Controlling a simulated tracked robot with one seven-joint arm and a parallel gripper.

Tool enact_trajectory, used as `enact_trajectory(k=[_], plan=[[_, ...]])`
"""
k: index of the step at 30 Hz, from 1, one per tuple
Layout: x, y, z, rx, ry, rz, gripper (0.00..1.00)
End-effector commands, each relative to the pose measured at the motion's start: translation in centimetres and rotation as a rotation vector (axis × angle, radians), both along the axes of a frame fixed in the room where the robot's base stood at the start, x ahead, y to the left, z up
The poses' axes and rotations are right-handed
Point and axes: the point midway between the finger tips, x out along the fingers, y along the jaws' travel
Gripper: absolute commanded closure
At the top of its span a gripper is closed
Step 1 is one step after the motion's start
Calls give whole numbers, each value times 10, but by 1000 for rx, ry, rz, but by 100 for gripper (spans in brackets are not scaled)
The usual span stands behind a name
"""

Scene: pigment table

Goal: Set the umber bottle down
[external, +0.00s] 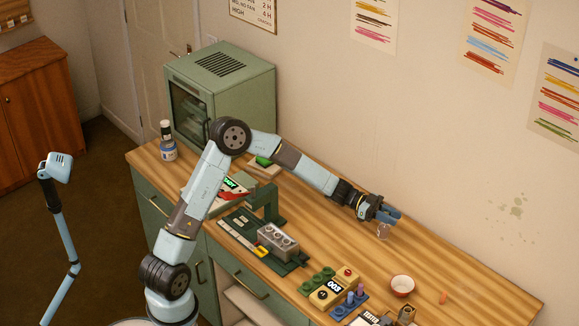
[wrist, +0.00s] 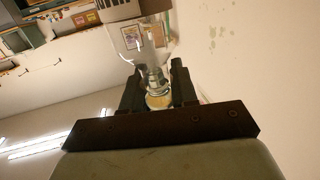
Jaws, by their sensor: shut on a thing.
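My gripper (external: 388,214) is over the right half of the wooden bench, its fingers shut on a clear glass bottle (external: 383,231), which I take to be the umber bottle. The bottle hangs under the fingers, and I cannot tell whether its base touches the bench. In the wrist view, which is upside down, the bottle's glass shoulder (wrist: 145,42) shows beyond the fingers, with its pale top (wrist: 158,100) between them. A grey-brown band lies at the frame's upper edge. Its contents are not clear.
The wooden bench top (external: 455,268) is bare around the bottle. A red-rimmed white bowl (external: 402,286) and an orange piece (external: 443,297) lie nearer the front. A grey block with holes (external: 278,241) is left. A dark-capped bottle (external: 168,150) stands by the green cabinet (external: 240,100).

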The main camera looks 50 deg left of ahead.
Motion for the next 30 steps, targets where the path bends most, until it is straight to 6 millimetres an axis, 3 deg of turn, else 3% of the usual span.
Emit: enact_trajectory(k=[6, 15, 30], plan=[[38, -17, -18, -2, 0, 1, 100], [73, -32, -58, -1, 2, 1, 100], [92, -40, -91, -1, 3, 1, 100]])
